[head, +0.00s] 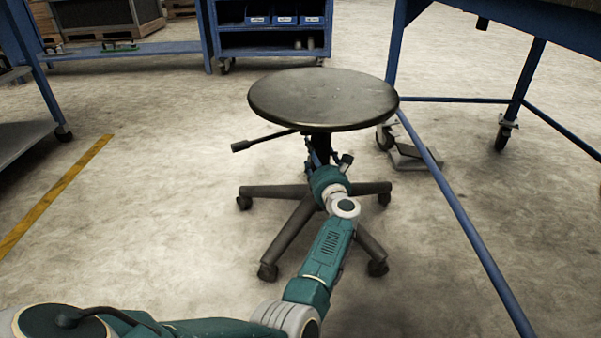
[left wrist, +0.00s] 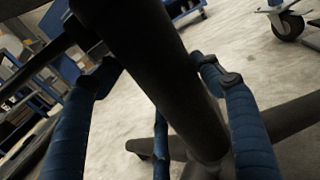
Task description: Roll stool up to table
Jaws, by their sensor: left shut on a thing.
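The stool (head: 322,98) has a round dark seat, a lever on its left side and a dark base with several legs on casters. It stands upright on the floor in the head view. My left gripper (head: 318,155) reaches under the seat and is shut on the stool's central column. In the left wrist view the column (left wrist: 165,75) runs slanted between the two blue fingers. The blue table (head: 550,32) is at the upper right of the head view, to the right of the stool and apart from it; only part of it shows. My right gripper is not in view.
Blue table frame bars (head: 470,225) run close to the stool's right side. A dark pedal-like thing (head: 415,157) lies on the floor beside a caster. A blue cart with bins (head: 270,38) stands behind. The floor left of the stool is clear, with a yellow line (head: 55,195).

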